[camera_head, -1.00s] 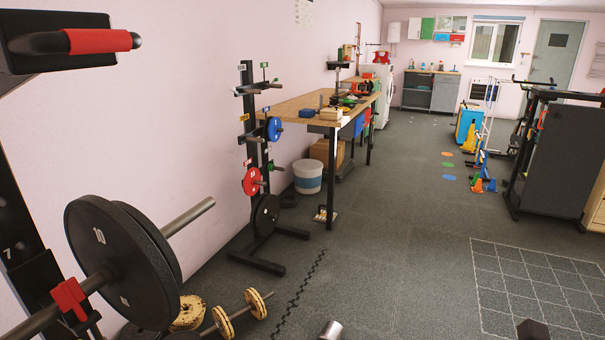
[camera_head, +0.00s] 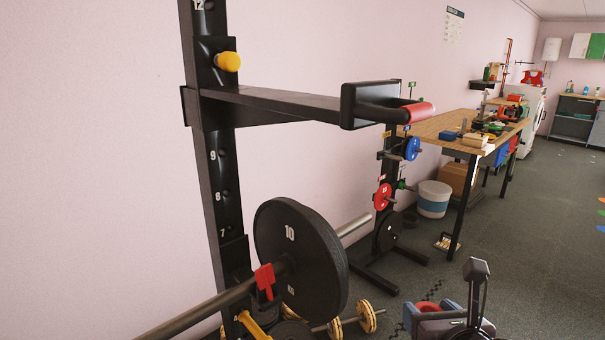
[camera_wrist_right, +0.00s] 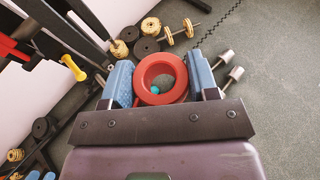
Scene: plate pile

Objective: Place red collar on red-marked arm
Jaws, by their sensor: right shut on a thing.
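A red collar (camera_wrist_right: 160,78), a thick ring with a round hole, sits between the blue finger pads of my right gripper (camera_wrist_right: 160,82), which is shut on it. In the head view the right gripper (camera_head: 429,312) is low right of centre, with the collar (camera_head: 428,306) partly showing. It is apart from the plate stand. The black plate stand (camera_head: 388,150) has short arms with small coloured tags. A red tag (camera_head: 381,178) shows above a red plate (camera_head: 383,195) on one arm. My left gripper is not in view.
A black rack upright (camera_head: 215,150) with a red-ended horizontal bar (camera_head: 300,103) stands left of the plate stand. A loaded barbell (camera_head: 290,255) is below the bar. A workbench (camera_head: 450,125) and bucket (camera_head: 433,198) lie beyond. Floor to the right is clear.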

